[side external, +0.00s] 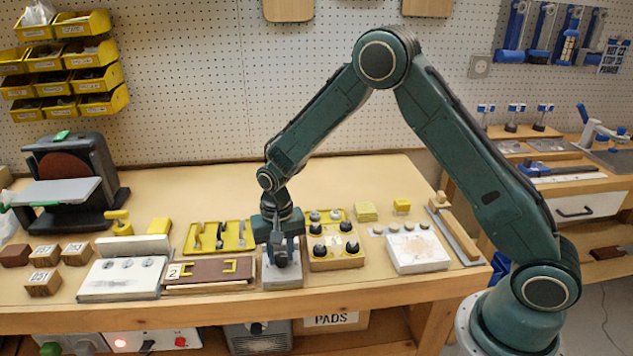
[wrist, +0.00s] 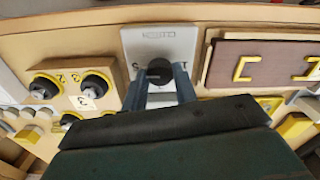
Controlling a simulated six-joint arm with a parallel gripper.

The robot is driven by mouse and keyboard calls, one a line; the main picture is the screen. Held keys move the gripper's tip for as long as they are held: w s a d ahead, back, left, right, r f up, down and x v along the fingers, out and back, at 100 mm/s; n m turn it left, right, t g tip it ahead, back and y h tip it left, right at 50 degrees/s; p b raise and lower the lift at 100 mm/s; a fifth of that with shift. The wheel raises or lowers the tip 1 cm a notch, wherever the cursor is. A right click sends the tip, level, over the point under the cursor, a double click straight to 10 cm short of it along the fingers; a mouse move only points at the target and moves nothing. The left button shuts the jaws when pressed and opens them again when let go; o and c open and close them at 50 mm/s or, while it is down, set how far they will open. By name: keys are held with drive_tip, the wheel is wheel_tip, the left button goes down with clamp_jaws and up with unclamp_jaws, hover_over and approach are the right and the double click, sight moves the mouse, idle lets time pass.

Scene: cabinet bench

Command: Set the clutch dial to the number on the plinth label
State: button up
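The grey dial plate (side external: 270,276) sits near the bench's front edge, under my gripper (side external: 283,250). In the wrist view the round black dial (wrist: 159,71) stands on this pale plate (wrist: 160,40), with a small printed mark above it. Characters beside the dial are partly covered by my fingers. My gripper (wrist: 161,84) has its two fingers either side of the dial. Whether they touch it is unclear. A white label reading 2 (side external: 174,271) is at the left end of the brown plinth (side external: 208,271) with two yellow brackets.
A yellow-edged board of black knobs (side external: 334,240) stands close to the right of the dial plate. The brown plinth is close on its left. A white block (side external: 418,252) is further right. A white board (side external: 122,280) and small wooden blocks (side external: 43,283) lie left.

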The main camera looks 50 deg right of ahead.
drive_tip(key=shift+n, duration=0.3)
drive_tip(key=n, duration=0.8)
drive_tip(key=shift+n, duration=0.3)
drive_tip(key=n, duration=0.4)
drive_tip(key=shift+n, duration=0.3)
drive_tip(key=shift+a+n, duration=0.1)
drive_tip(key=shift+n, duration=2)
drive_tip(key=o, duration=1)
drive_tip(key=shift+c, duration=0.2)
drive_tip(key=shift+r, duration=0.1)
